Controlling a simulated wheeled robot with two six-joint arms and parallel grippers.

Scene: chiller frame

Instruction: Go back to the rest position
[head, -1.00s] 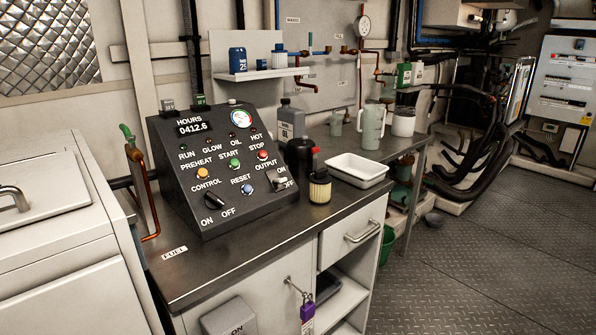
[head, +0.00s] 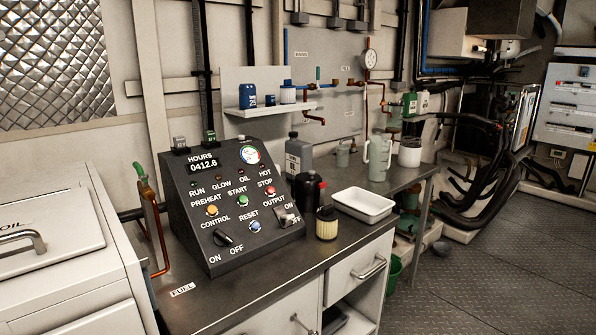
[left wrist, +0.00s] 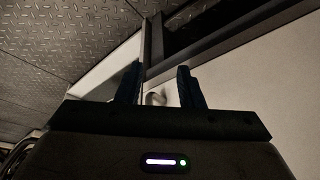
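My left gripper (left wrist: 160,85) shows in the left wrist view with its two dark fingers apart and nothing between them. Pale panels and the patterned metal floor (left wrist: 60,45) lie beyond it. Neither gripper shows in the head view, and my right gripper is in no view. The grey control panel (head: 230,205) with its gauge, lamps, buttons and switches stands on the dark counter (head: 200,310), clear of any arm.
A white tray (head: 363,205), a small yellowish filter (head: 327,223), a black canister (head: 308,192) and a grey bottle (head: 298,157) stand right of the panel. A pale cabinet (head: 60,290) is at left. Open metal floor (head: 480,285) lies at right.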

